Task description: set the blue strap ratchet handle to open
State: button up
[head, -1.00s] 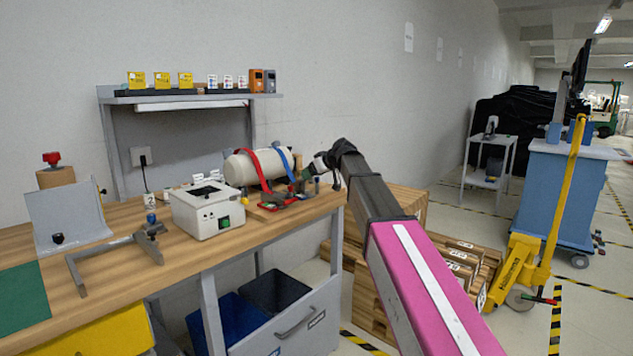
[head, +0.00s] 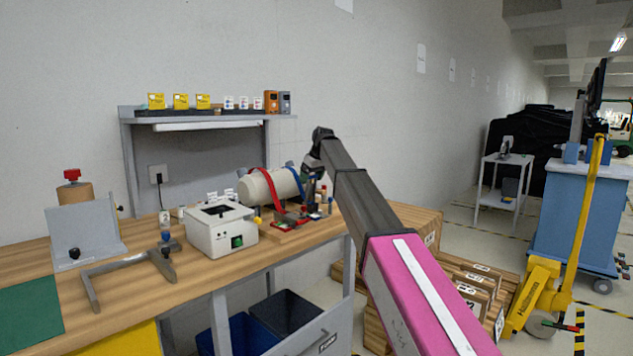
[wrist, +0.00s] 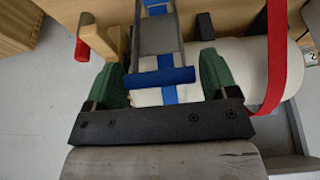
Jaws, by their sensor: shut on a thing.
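The blue strap (head: 292,179) runs over a cream cylinder (head: 256,190) at the right end of the workbench. Its ratchet handle, a grey frame with a blue grip bar (wrist: 160,77), lies between my green fingers in the wrist view. My gripper (wrist: 163,68) is shut on this handle, one finger at each end of the bar. In the head view my gripper (head: 310,185) is a dark shape beside the cylinder's right end, and the handle cannot be made out there. The handle's exact angle is hard to tell.
A red strap (head: 268,190) crosses the cylinder further left and shows in the wrist view (wrist: 277,60). Small upright pegs stand close to my gripper. A white box (head: 220,230) stands left of the cylinder. Wooden crates (head: 425,225) lie right of the bench.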

jog(key=shift+w+a+f, duration=0.15)
jog(key=shift+w+a, duration=0.6)
jog(key=shift+a, duration=0.25)
jog(key=shift+w+a+f, duration=0.1)
jog(key=shift+w+a, duration=0.65)
jog(key=shift+a, duration=0.2)
jog(key=o, duration=1.2)
notch_tip(320, 180, up, 10)
send_over(310, 185)
jog(key=shift+w, duration=0.2)
